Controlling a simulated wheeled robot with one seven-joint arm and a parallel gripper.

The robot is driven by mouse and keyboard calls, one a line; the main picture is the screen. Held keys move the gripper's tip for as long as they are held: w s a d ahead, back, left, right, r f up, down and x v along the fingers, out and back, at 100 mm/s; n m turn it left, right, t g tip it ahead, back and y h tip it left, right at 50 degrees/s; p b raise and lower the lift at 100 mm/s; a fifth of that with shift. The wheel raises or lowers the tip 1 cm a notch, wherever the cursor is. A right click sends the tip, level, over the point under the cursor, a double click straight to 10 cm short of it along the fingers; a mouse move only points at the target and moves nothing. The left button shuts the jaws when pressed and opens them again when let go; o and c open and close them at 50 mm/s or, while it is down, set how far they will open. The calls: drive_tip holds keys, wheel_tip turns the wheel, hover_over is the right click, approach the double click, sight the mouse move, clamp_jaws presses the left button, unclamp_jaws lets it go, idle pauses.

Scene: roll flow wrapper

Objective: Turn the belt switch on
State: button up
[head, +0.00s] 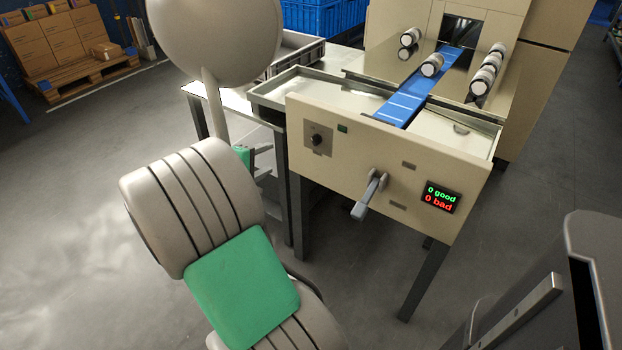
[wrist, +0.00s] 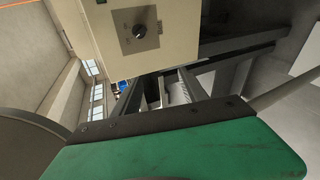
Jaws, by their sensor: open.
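A small black rotary knob (head: 316,139) sits on a square grey plate at the left of the beige machine's front panel (head: 345,165). It looks like the belt switch, but I cannot read its label or setting. The knob also shows at the top of the wrist view (wrist: 139,31). My gripper (head: 258,160) is partly hidden behind my arm, to the left of the panel and lower than the knob, apart from it. It is open, with nothing seen in it. A green part of it fills the bottom of the wrist view.
A grey lever (head: 370,196) sticks out of the panel's middle. A display (head: 440,197) reads 0 good, 0 bad. A side table (head: 237,100) stands left of the machine. Floor in front is clear.

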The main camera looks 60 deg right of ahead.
sight(314, 142)
drive_tip(key=s+d+n+g+h+b, duration=0.1)
drive_tip(key=s+d, duration=0.1)
drive_tip(key=d, duration=0.2)
drive_tip(key=s+d+f+n+h+b, duration=0.1)
drive_tip(key=s+d+b, duration=0.1)
drive_tip(key=d, duration=0.3)
drive_tip(key=s+d+f+n+g+h+b, duration=0.1)
drive_tip(key=s+d+h, duration=0.1)
drive_tip(key=s+d, duration=0.1)
drive_tip(key=shift+d+f+g+b, duration=0.1)
drive_tip(key=shift+d+g+b, duration=0.2)
drive_tip(key=shift+d, duration=0.6)
clamp_jaws()
